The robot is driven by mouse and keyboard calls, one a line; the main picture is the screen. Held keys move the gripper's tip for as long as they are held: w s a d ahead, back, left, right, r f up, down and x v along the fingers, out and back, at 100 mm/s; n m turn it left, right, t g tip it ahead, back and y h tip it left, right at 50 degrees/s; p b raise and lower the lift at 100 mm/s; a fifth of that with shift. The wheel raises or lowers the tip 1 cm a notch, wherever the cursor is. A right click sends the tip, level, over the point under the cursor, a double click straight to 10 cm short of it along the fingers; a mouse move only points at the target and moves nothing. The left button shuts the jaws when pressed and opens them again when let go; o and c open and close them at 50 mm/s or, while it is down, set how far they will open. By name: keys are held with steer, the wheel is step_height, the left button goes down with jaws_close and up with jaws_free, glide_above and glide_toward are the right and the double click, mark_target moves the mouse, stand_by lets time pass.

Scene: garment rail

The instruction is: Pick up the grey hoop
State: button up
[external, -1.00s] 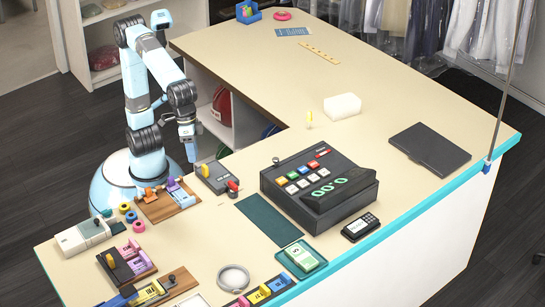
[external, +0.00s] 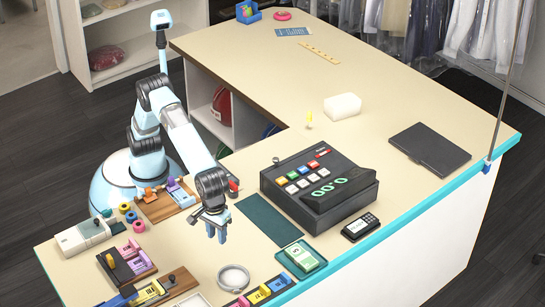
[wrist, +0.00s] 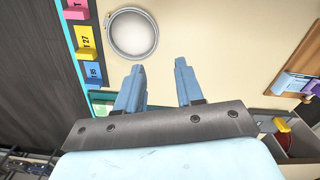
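The grey hoop (external: 234,278) lies flat on the cream counter near its front edge, just left of the colored tag strip. It also shows in the wrist view (wrist: 111,34) as a pale round ring, up and left of my fingers. My gripper (external: 217,230) hangs above the counter, behind the hoop and apart from it in the external view. Its two blue fingers (wrist: 160,80) are spread with nothing between them.
A strip of pink, yellow and blue tags (external: 262,292) sits close right of the hoop. A green tray (external: 300,260) and a dark mat (external: 270,220) lie further right. A wooden board with purple parts (external: 168,204) is left of my gripper. Counter between is clear.

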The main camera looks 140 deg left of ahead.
mark_target(221, 270)
steer(key=shift+n, duration=0.4)
steer(key=f, duration=1)
steer(key=w+f, duration=0.1)
steer(key=f, duration=0.4)
steer(key=shift+w+d+f, duration=0.1)
steer(key=shift+d+f, duration=0.05)
steer(key=shift+d, duration=0.05)
steer(key=shift+c, duration=0.2)
jaws_close()
